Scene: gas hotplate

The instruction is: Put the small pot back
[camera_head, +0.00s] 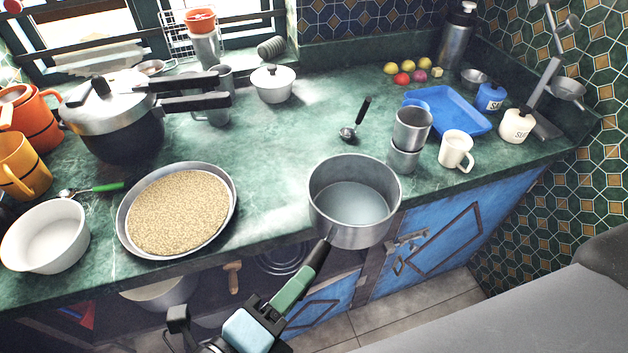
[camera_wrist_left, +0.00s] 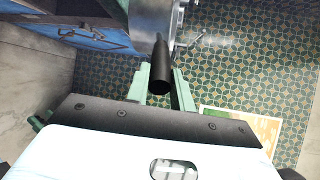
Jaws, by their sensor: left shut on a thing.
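The small pot (camera_head: 352,222) is a grey metal pot with a black handle, and it looks empty inside. It is upright in the head view and overlaps the counter's front edge; I cannot tell its exact height. My left gripper (camera_head: 303,280) has its green fingers shut on the pot's handle, in front of the counter. In the left wrist view the handle (camera_wrist_left: 161,72) lies between my green fingers (camera_wrist_left: 161,88), with part of the pot's wall (camera_wrist_left: 146,22) above. My right gripper is not in view.
The green marble counter (camera_head: 270,150) has bare room left of the pot. A wide pan of grain (camera_head: 180,210) and a white bowl (camera_head: 45,237) stand at left. Metal cups (camera_head: 411,128), a ladle (camera_head: 350,131) and a white mug (camera_head: 455,150) are close behind and right. Blue cabinets (camera_head: 430,235) are below.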

